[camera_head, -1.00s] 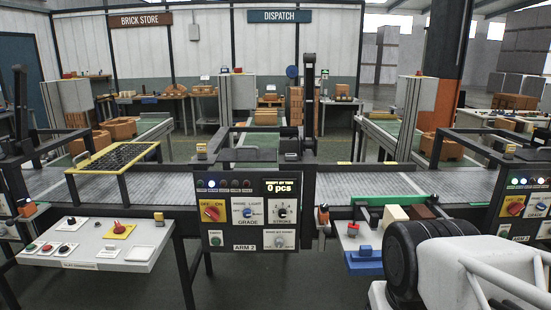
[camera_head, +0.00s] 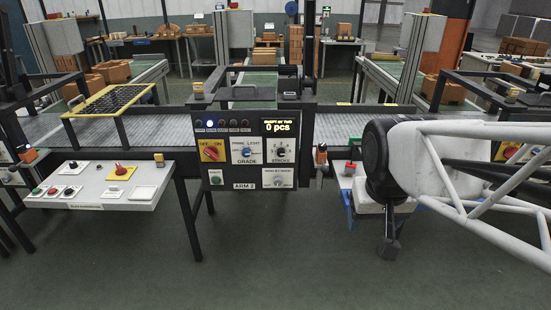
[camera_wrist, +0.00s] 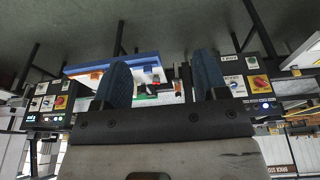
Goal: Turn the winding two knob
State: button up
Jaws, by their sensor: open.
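The dark ARM 2 control panel (camera_head: 243,186) stands at the middle of the head view. At its lower right is a grey knob (camera_head: 279,183) on a white plate; its small label is too blurred to read. Above it is the black STROKE knob (camera_head: 281,151), with the blue GRADE knob (camera_head: 247,151) and the red OFF/ON knob (camera_head: 212,150) to the left. My gripper (camera_head: 390,250) hangs right of the panel, clear of it. In the wrist view my gripper (camera_wrist: 163,78) has two blue-grey fingers spread apart and empty. There the panel's right-hand knobs are hidden behind a finger.
A small table (camera_head: 348,184) with a red-topped piece stands behind my arm, right of the panel. A light console (camera_head: 95,190) with buttons is at left. A conveyor (camera_head: 180,122) runs behind the panel. The green floor in front is clear.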

jog(key=w+a+f, duration=0.1)
jog(key=w+a, duration=0.1)
jog(key=w, duration=1.7)
jog(key=t, duration=0.2)
send_over(278, 181)
jog(key=s, duration=0.3)
notch_tip(278, 181, down, 29)
jog(key=shift+a+r+n+h, duration=0.1)
jog(key=shift+a+n+h, duration=0.2)
jog(key=shift+a, duration=0.1)
jog(key=shift+x, duration=3.9)
jog(key=shift+s, duration=0.1)
jog(key=shift+c, duration=0.2)
